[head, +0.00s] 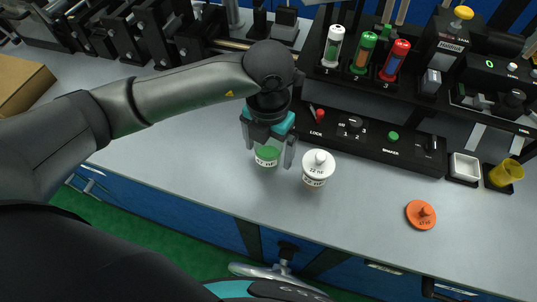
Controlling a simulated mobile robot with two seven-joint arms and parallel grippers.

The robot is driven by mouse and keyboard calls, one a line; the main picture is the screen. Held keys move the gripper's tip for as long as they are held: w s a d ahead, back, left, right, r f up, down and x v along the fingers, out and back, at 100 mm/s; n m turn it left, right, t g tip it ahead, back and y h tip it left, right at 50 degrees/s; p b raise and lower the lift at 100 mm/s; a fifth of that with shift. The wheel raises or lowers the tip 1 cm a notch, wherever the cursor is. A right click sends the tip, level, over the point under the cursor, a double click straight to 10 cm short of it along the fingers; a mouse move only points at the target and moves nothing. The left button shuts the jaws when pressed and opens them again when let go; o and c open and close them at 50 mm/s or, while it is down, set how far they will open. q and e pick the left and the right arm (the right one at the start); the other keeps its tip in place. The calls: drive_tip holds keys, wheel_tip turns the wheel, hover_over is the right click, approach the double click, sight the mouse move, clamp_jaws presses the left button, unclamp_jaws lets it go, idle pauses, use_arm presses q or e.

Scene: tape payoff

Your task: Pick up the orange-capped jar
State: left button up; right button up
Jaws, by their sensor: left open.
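An orange disc-shaped cap with a knob (421,214) lies on the grey bench at the right; no jar body shows under it. A small white jar with a green top or green contents (267,156) and a dark printed label stands on the bench left of centre. My left gripper (268,153) points down over this jar, open, with one finger on each side of it. Whether the fingers touch it I cannot tell. A white-capped jar (317,168) labelled 22 nF stands close to the right of the right finger. My right gripper is not in view.
A black control panel (370,138) with a red knob and green button runs behind the jars. Several coloured vials (363,52) stand in a rack above it. A white square tray (465,167) and a yellow cup (506,173) stand at right.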

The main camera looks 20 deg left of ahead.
sight(268, 155)
use_arm(q)
wheel_tip(268, 155, down, 2)
drive_tip(key=shift+f, duration=0.25)
drive_tip(key=shift+r, duration=0.1)
clamp_jaws()
idle(0.6)
